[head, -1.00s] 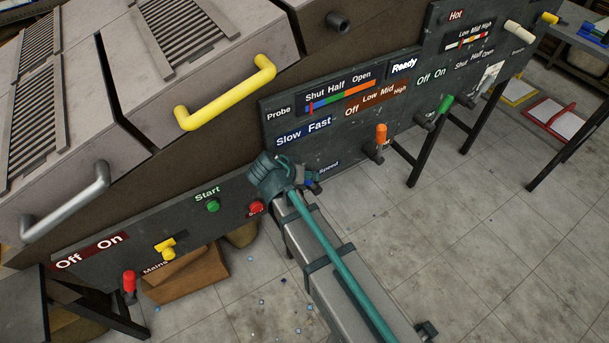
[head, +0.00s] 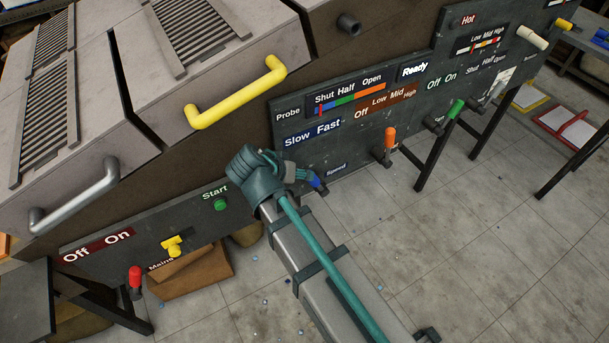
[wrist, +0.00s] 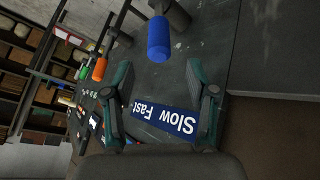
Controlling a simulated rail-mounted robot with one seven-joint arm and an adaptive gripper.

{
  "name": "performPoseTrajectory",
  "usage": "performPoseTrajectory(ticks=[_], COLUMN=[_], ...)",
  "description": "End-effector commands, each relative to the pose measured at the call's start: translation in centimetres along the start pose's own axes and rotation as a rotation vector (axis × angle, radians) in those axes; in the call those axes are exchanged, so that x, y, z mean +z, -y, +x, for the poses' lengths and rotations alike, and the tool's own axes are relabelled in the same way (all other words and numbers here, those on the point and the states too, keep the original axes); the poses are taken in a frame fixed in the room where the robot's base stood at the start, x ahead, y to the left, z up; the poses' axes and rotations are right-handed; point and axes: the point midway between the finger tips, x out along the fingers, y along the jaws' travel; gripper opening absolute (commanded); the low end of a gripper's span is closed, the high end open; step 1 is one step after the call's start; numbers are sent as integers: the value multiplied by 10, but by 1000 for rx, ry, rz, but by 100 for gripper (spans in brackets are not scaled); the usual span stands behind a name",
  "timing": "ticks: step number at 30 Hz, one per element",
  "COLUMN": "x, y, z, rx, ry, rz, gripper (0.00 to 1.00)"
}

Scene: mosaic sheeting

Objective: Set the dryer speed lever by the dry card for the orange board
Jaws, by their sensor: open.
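The speed lever has a blue handle (head: 318,184) low on the dark panel, beside the "Speed" label. The same blue handle (wrist: 159,38) is at the top centre of the wrist view, ahead of and between my fingers. My gripper (head: 299,173) is just left of the handle, open and empty. Its two fingers frame a gap in the wrist view (wrist: 160,72). A blue "Slow Fast" plate (head: 312,133) is above the lever; it shows between the fingers in the wrist view (wrist: 164,117). I cannot make out a readable dry card or the orange board.
An orange-handled lever (head: 389,140) and a green one (head: 455,109) stand to the right. The green Start button (head: 220,204) and red mains lever (head: 135,278) are to the left. A yellow handle (head: 237,92) juts out above. Framed white sheets (head: 567,122) lie at the right.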

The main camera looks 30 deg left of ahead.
Motion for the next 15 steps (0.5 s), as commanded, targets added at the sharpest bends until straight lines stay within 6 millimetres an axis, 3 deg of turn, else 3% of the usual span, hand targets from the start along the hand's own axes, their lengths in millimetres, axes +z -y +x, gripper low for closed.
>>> performPoseTrajectory(ticks=[6,15], x=[0,0], y=[0,0], z=[-19,-21], rx=[0,0], ry=[-1,0], rz=[0,0], gripper=[57,57])
